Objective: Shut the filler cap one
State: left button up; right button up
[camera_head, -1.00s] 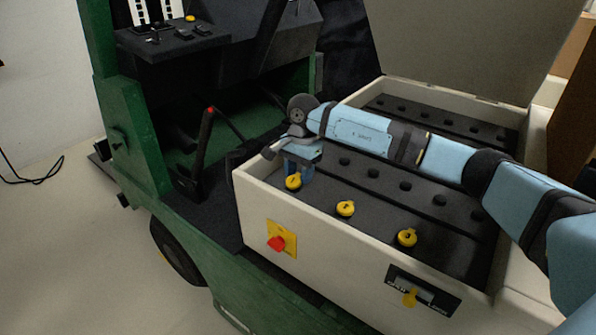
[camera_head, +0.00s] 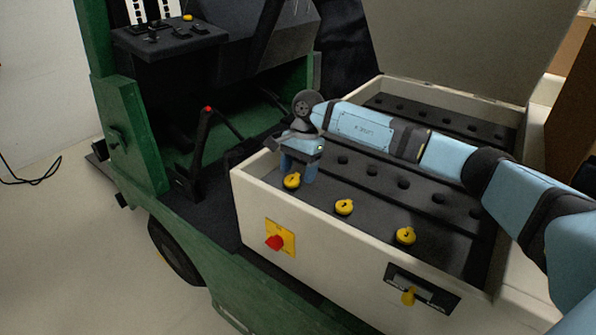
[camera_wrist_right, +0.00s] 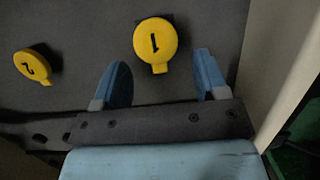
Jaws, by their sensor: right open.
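My right gripper (camera_head: 298,172) is right at cap one in the head view. In the wrist view the open, empty fingers (camera_wrist_right: 162,62) point towards it, one to either side of its tab. My left gripper is not in view.
Yellow cap two (camera_head: 344,207) and a third yellow cap (camera_head: 405,236) follow along the near row. The box's cream wall (camera_head: 330,232) rises close beside the gripper. The raised lid (camera_head: 465,45) stands behind.

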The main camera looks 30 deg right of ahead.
jog(key=p+v, duration=0.1)
jog(key=v, duration=1.2)
jog(key=shift+r, duration=0.1)
